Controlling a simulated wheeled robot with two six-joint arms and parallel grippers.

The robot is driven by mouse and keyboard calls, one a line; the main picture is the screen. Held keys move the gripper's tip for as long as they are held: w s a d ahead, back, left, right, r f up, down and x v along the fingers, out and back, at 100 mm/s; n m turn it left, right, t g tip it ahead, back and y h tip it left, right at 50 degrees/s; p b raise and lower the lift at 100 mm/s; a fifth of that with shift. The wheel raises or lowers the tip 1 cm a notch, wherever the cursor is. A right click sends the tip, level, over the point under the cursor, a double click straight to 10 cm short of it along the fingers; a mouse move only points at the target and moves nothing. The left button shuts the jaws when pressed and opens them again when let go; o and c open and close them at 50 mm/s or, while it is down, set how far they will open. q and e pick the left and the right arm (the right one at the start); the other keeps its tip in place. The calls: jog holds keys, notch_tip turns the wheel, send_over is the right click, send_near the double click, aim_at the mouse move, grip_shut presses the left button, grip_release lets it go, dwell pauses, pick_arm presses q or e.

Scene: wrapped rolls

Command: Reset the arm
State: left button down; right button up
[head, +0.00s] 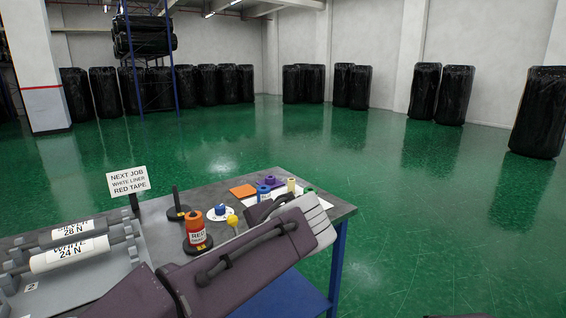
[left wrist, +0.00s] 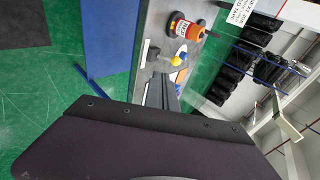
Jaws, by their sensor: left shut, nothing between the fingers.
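My left arm rises across the front of the workbench (head: 160,232) in the head view, its grey end pointing up and right. My left gripper (head: 262,211) is mostly hidden behind that arm; only a dark part shows above the bench top. In the left wrist view the dark fingers (left wrist: 162,94) show close together past my own dark arm cover, with nothing seen held. My right gripper is not in view.
An orange-red roll labelled RED (head: 196,230) stands on a black base beside my arm. Small coloured rolls, including a blue one (head: 263,193), stand behind it. White-labelled rolls (head: 70,254) lie at left. A sign (head: 128,181) stands behind. Green floor (head: 420,220) is open at right.

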pick_arm(q)
jog(key=w+a+f+n+g+y, duration=0.2)
jog(key=a+f, duration=0.1)
jog(key=a, duration=0.7)
jog(key=s+a+f+n+g+h, duration=0.1)
jog(key=s+a+f+g, duration=0.1)
jog(key=s+a+f, duration=0.3)
jog(key=s+a+f+n+g, duration=0.2)
jog(key=f, duration=0.5)
jog(key=s+d+f+n+g+h, duration=0.35)
jog(key=s+f+n+h, duration=0.25)
jog(key=s+f, duration=0.85)
jog(key=w+d+r+t+p, duration=0.1)
jog(key=w+r+p, duration=0.2)
jog(key=r+p, duration=1.1)
jog(key=shift+r+p, duration=0.4)
jog(key=shift+p, duration=0.6)
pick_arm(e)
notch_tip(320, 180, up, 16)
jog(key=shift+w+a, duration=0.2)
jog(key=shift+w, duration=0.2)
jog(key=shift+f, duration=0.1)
